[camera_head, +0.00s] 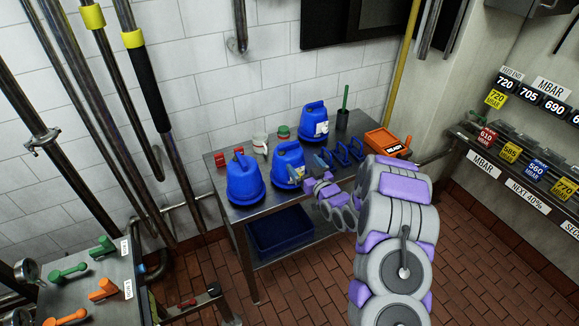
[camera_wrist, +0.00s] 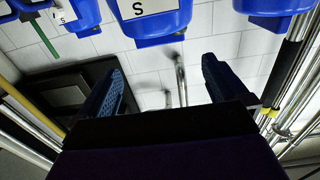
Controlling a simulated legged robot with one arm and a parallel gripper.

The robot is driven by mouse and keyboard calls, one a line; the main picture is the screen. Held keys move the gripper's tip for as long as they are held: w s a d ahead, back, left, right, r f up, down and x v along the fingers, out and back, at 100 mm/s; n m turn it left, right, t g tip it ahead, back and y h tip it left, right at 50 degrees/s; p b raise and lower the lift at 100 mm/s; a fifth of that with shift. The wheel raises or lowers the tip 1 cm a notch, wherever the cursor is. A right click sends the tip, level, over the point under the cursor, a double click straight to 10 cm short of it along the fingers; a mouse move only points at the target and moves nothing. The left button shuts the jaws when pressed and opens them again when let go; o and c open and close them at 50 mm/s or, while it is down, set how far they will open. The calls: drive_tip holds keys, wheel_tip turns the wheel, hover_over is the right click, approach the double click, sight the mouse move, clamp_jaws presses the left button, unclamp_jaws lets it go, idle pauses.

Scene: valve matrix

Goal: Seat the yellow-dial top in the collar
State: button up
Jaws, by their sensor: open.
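I cannot make out a yellow dial on any top, nor pick out the collar. Three blue jug-like bodies with handles stand on the metal table (camera_head: 243,213): one at left (camera_head: 244,183), one in the middle (camera_head: 288,160), one at the back (camera_head: 314,122). My gripper (camera_head: 306,168) is over the table, just right of the middle blue body. In the wrist view, my gripper (camera_wrist: 162,85) is open, with nothing between its fingers. Beyond them, blue bodies show along the top edge, and the middle one (camera_wrist: 155,22) bears a white label with an S.
Blue loop handles (camera_head: 348,153), an orange READY box (camera_head: 384,141), a dark cup (camera_head: 343,119), and a jar (camera_head: 283,132) crowd the table. A blue bin (camera_head: 280,230) sits below. Pipes stand at left. A labelled rack (camera_head: 497,167) is at right. Floor between is open.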

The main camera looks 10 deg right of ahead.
sight(290, 146)
drive_tip(key=x, duration=0.5)
drive_tip(key=shift+w+a, duration=0.15)
drive_tip(key=shift+a, duration=0.05)
drive_tip(key=shift+b+x, duration=0.6)
drive_tip(key=shift+x, duration=1.55)
drive_tip(key=shift+w, duration=0.6)
drive_tip(key=c, duration=1.6)
